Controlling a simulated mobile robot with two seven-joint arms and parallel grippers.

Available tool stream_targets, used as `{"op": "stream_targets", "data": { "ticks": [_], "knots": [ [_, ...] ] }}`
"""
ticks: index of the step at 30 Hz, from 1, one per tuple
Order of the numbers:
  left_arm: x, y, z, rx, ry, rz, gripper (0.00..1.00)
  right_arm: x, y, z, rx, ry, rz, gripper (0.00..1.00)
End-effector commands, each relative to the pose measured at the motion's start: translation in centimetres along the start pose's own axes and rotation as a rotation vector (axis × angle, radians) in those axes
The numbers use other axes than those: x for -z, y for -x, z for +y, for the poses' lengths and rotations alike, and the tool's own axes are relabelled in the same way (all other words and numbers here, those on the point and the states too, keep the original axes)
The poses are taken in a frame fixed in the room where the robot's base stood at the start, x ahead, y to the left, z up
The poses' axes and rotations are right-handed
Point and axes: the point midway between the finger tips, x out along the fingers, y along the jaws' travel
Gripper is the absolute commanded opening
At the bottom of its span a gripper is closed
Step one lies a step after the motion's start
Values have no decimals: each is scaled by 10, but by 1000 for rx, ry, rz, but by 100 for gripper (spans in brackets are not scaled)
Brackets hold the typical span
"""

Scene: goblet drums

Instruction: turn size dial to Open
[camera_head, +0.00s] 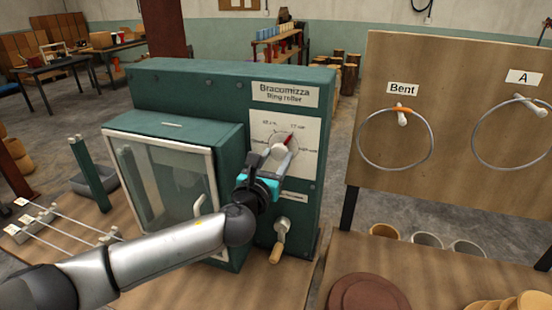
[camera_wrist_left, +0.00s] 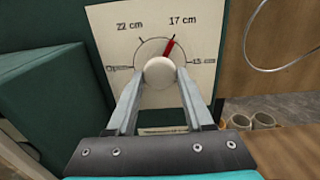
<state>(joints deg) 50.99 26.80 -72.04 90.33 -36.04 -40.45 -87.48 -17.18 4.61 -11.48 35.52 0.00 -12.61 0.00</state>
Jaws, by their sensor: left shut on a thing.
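The size dial (camera_wrist_left: 159,72) is a round pale knob with a red pointer (camera_wrist_left: 169,48) on a white scale plate (camera_wrist_left: 108,50) of the green ring roller (camera_head: 230,84). The pointer leans up and right, at or close to the 17 cm mark. The scale also shows 22 cm and, at the right, a mark that looks like 13 cm. The label at the left is partly hidden and hard to read. My left gripper (camera_head: 279,160) is shut on the dial, with one finger on each side of it. My right gripper is not in view.
Below the dial is a crank with a wooden handle (camera_head: 277,253). A glass-fronted box (camera_head: 165,180) juts out left of my gripper. A board (camera_head: 450,120) with hanging rings stands to the right. Rods (camera_head: 60,225) lie on the table at the left.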

Motion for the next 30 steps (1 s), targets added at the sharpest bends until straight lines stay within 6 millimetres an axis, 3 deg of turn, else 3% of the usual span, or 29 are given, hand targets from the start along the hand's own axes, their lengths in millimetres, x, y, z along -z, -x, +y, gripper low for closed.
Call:
{"op": "stream_targets", "data": {
  "ticks": [11,30],
  "knots": [
    [2,0,0,-2,140,3,0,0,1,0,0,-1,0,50],
    [1,0,-2,-2,730,3,0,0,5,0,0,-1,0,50]
  ]
}}
